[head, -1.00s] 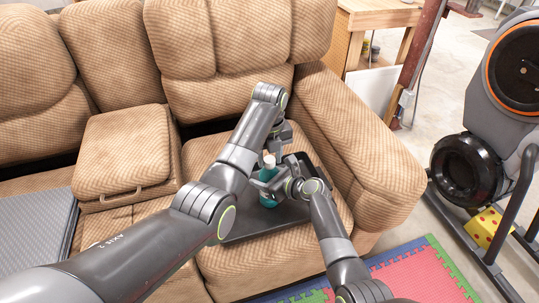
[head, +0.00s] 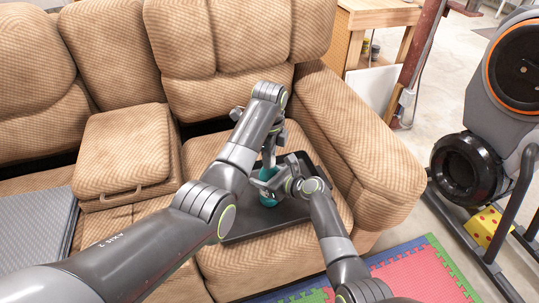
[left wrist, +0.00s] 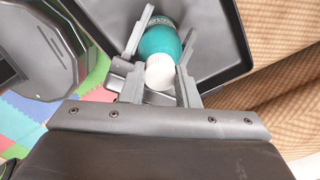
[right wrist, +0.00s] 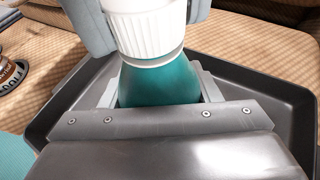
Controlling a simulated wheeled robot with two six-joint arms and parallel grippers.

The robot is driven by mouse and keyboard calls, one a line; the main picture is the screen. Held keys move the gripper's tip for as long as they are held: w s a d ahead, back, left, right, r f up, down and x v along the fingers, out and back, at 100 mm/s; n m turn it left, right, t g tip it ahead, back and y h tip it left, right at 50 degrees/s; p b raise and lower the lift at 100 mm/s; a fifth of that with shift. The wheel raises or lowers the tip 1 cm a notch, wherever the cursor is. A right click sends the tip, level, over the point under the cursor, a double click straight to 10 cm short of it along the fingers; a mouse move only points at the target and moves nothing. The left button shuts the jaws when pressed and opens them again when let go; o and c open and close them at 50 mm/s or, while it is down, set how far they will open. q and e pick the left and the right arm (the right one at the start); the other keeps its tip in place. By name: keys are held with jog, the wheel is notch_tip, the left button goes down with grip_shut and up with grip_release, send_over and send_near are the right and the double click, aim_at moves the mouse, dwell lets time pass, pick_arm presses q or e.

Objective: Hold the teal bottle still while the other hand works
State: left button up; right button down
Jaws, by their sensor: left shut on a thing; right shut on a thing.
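The teal bottle (head: 269,201) stands on the dark tray (head: 250,225) on the sofa seat. My right gripper (head: 268,184) is shut on its teal body, which shows in the right wrist view (right wrist: 160,84). The white ribbed cap (right wrist: 148,30) is on top of the bottle, with my left gripper's grey fingers on both sides of it. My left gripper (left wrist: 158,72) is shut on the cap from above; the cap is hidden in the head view. The bottle looks upright.
The sofa's right armrest (head: 358,140) and backrest (head: 235,35) border the seat. A colored foam mat (head: 430,275) and an exercise machine (head: 500,110) are at right.

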pick_arm(q)
jog(key=n, duration=2)
jog(key=shift+n, duration=0.3)
jog(key=n, duration=0.6)
jog(key=shift+r, duration=0.1)
jog(key=n, duration=1.7)
jog(key=shift+r, duration=0.2)
jog(key=shift+r, duration=0.95)
